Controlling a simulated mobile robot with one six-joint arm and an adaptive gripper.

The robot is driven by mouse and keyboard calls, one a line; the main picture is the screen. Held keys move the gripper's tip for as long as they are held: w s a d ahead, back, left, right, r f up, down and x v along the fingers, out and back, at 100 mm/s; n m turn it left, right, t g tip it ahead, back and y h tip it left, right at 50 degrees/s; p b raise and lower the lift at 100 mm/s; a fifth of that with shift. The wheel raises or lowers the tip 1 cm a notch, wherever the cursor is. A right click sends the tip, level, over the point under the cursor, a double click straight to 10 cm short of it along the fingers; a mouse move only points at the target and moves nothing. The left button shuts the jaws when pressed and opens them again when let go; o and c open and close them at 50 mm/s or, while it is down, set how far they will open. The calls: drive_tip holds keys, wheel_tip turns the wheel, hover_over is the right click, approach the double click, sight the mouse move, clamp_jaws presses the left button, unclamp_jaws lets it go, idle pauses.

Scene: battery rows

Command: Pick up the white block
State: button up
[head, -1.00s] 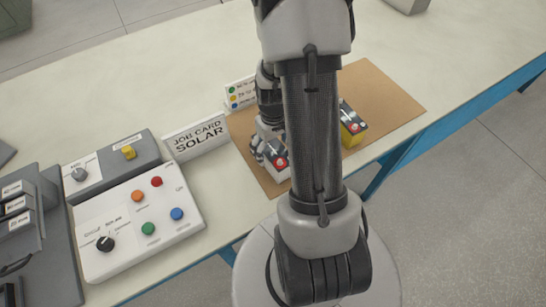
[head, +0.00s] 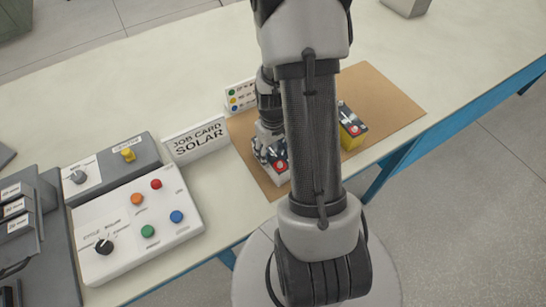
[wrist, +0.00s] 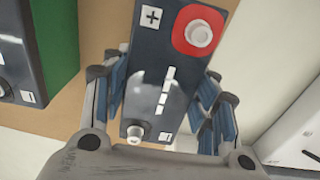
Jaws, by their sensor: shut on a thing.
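The white block (head: 282,179) is a battery with pale sides, a dark top and a red terminal ring. It is near the front left of the brown mat (head: 395,100). In the wrist view its dark top (wrist: 160,65) fills the middle, with a plus mark, a red ring and a metal post. My gripper (head: 268,152) is shut on it, with blue finger pads on both sides of the block in the wrist view (wrist: 162,95). My arm hides part of the block in the head view. I cannot tell whether it is clear of the mat.
A yellow battery (head: 352,140) stands right of my arm. A green-sided battery (wrist: 62,40) is left of the held one in the wrist view. A "JOB CARD SOLAR" sign (head: 197,140) and button panel (head: 140,220) are at left.

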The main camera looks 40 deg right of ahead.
clamp_jaws()
drive_tip(key=shift+r, duration=0.15)
idle(0.4)
